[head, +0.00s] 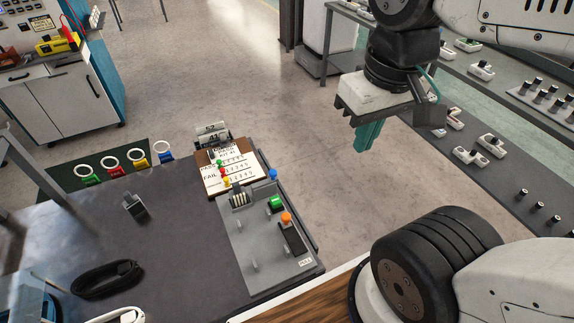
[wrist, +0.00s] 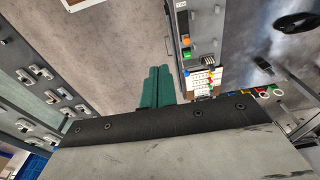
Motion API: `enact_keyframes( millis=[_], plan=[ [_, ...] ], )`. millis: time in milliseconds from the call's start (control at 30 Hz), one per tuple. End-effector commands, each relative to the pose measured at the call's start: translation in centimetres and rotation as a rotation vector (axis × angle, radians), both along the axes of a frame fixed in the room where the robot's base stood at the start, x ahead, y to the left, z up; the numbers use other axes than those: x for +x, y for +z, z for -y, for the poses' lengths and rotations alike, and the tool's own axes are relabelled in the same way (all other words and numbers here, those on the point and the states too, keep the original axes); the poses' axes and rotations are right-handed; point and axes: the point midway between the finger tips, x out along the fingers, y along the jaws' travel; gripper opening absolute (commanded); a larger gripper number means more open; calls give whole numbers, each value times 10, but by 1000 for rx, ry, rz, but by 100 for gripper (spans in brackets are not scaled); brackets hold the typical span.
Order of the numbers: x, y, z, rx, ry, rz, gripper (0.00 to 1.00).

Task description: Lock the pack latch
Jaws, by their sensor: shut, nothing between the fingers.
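A grey fixture plate (head: 247,251) lies on the dark table at the lower middle of the head view. My gripper (head: 368,136) has green fingers, shut and empty, held up above the floor, right of and apart from the fixture. In the wrist view the fingers (wrist: 157,84) point at the floor, beside the fixture plate (wrist: 207,20).
A clipboard with a PASS/FAIL sheet (head: 231,177) adjoins the plate's far end. A black cable coil (head: 107,279) and a small dark block (head: 134,206) lie on the table.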

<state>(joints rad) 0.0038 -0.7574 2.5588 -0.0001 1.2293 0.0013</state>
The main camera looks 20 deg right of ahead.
Motion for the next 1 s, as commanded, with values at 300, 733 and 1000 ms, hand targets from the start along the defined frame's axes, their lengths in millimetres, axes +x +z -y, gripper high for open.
enact_keyframes(
  millis=[300,733,1000],
  plan=[
    [35,-20,-5,167,-198,-232,0],
    [124,-91,19,605,-694,-671,0],
    [173,-162,60,921,-1019,-899,0]
  ],
)
